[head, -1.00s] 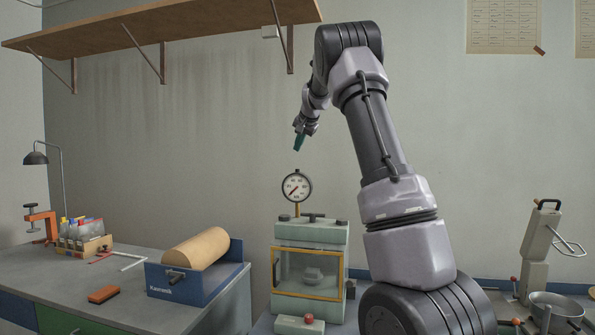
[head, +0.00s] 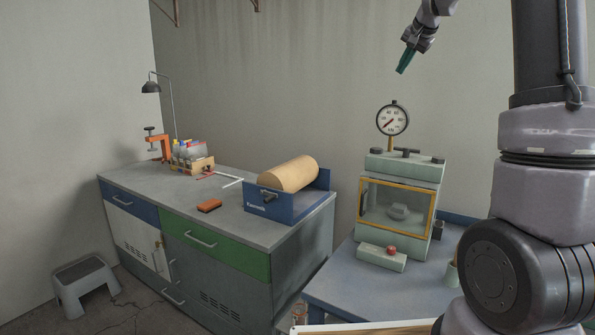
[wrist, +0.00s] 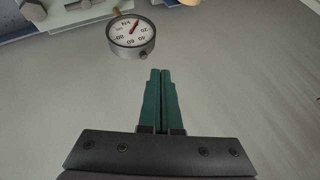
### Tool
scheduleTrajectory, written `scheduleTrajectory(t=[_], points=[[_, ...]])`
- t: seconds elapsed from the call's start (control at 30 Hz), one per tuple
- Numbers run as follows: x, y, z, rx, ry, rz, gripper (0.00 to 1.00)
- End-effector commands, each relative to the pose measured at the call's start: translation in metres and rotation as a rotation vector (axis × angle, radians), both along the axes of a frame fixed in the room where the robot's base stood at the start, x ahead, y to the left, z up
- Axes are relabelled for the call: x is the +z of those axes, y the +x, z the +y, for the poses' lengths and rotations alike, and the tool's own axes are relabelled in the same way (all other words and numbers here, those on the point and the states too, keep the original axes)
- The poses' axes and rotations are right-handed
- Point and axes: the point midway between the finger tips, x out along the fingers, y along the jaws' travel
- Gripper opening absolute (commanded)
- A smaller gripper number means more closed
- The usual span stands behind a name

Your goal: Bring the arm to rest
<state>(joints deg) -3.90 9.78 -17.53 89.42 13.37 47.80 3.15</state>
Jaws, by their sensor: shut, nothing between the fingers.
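My gripper (head: 403,69) is at the top right of the head view, with its green fingers pointing down. It is in the air above and a little right of the round pressure gauge (head: 393,119), touching nothing. In the wrist view my gripper (wrist: 160,72) shows its two green fingers together with nothing between them. The gauge (wrist: 132,32) appears there beyond the fingertips, upper left. My arm rises along the right edge of the head view, and part of it is cut off by the frame.
A pale green machine with a yellow-framed window (head: 397,204) stands on a blue-grey bench (head: 335,272). Left of it, a grey counter (head: 150,184) holds a blue roller unit (head: 290,206), an orange block (head: 209,205) and a bottle rack (head: 190,166). A step stool (head: 85,283) stands on the floor.

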Motion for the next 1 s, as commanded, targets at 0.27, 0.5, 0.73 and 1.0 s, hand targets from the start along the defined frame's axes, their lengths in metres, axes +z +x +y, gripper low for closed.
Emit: scheduleTrajectory(t=[0.27,0.5,0.73,1.0], points=[[0.002,-0.166,0.054,0.127,0.007,0.036,0.0],[-0.042,-0.3,0.093,0.24,-0.064,0.071,0.0],[-0.091,-0.38,0.11,0.299,-0.14,0.099,0.0],[-0.106,-0.398,0.112,0.313,-0.164,0.108,0.0]])
